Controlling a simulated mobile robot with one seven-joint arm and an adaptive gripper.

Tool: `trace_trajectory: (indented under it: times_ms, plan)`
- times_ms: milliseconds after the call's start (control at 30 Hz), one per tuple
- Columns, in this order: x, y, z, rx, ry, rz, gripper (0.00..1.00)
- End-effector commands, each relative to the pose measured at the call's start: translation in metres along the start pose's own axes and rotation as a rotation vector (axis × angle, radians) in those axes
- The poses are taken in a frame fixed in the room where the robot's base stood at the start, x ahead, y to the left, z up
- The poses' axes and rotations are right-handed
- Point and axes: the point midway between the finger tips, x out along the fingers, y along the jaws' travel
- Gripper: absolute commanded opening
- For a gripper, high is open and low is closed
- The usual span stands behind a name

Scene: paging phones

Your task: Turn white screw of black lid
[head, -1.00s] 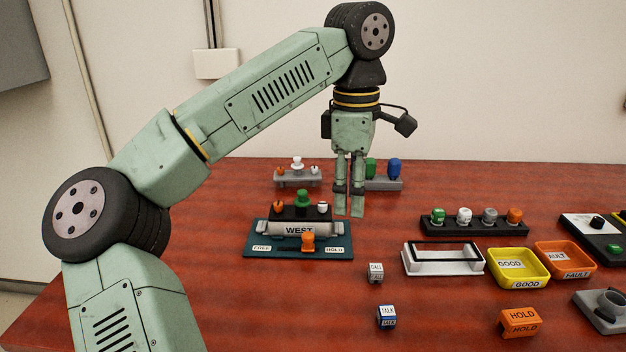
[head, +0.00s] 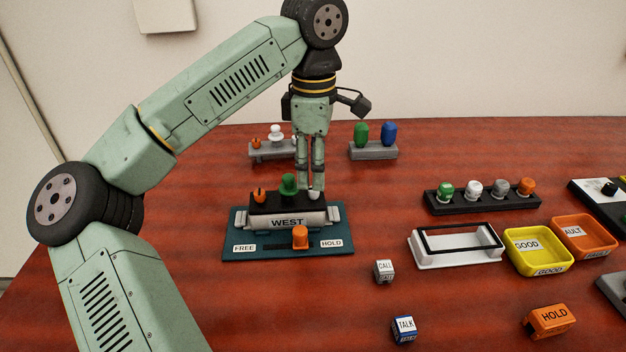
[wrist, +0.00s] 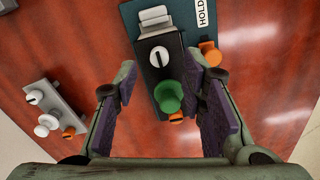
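The black lid (head: 266,207) lies on the grey WEST unit (head: 287,222). It carries an orange screw (head: 259,196) at the left, a green knob (head: 289,184) in the middle and the white screw (head: 314,195) at the right. My gripper (head: 311,187) points down over the lid's right end, its fingertips close to the white screw and partly covering it. In the wrist view, the slotted white screw (wrist: 158,56) shows between the two spread fingers, near fingertip level. The fingers are open and hold nothing. Whether they touch the screw cannot be told.
The WEST unit rests on a teal base (head: 235,255) with an orange slider (head: 300,238). Behind stand a grey stand with screws (head: 270,152) and a grey block (head: 373,151) with green and blue knobs. Trays and labelled cubes lie right. The table's front middle is clear.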

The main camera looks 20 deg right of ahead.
Motion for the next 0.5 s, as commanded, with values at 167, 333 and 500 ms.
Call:
trace_trajectory:
  times_ms: [167, 333, 500]
  plan:
    - [0.025, 0.0, 0.0, 0.0, -0.001, -0.001, 0.38]
    - [0.037, 0.0, 0.0, -0.001, 0.0, 0.001, 0.38]
    - [0.039, 0.0, 0.0, -0.001, 0.001, 0.001, 0.38]
